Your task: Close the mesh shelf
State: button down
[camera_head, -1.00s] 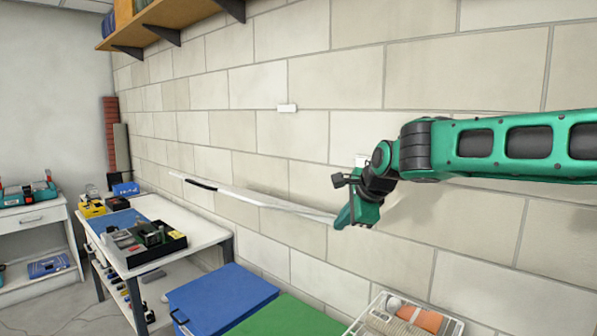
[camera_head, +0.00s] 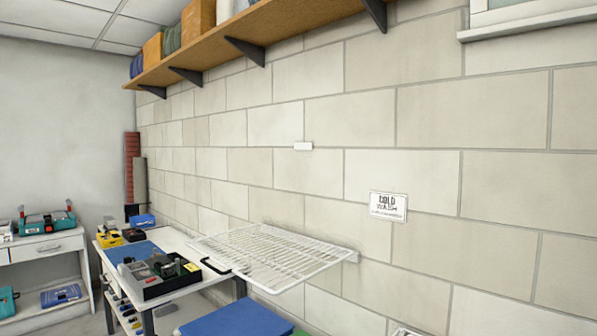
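The mesh shelf (camera_head: 270,252) is a white wire rack mounted on the block wall at its right rear corner. It stands folded out from the wall, roughly level, with a black handle at its front left edge. It hangs above the blue box and reaches toward the worktable. My gripper and arm are out of this view.
A white worktable (camera_head: 165,236) with a black tray (camera_head: 160,276) of tools stands at left. A blue box lid (camera_head: 235,318) is below the rack. A wooden wall shelf (camera_head: 215,52) on black brackets runs overhead. The wall between it and the rack is clear.

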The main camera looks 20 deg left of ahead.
aim_at(229, 270)
jog(key=u, duration=0.5)
jog(key=k, duration=1.15)
jog(key=u, duration=1.25)
jog(key=i, duration=1.7)
jog(key=z, duration=0.55)
jog(key=i, duration=0.7)
jog(key=z, duration=0.4)
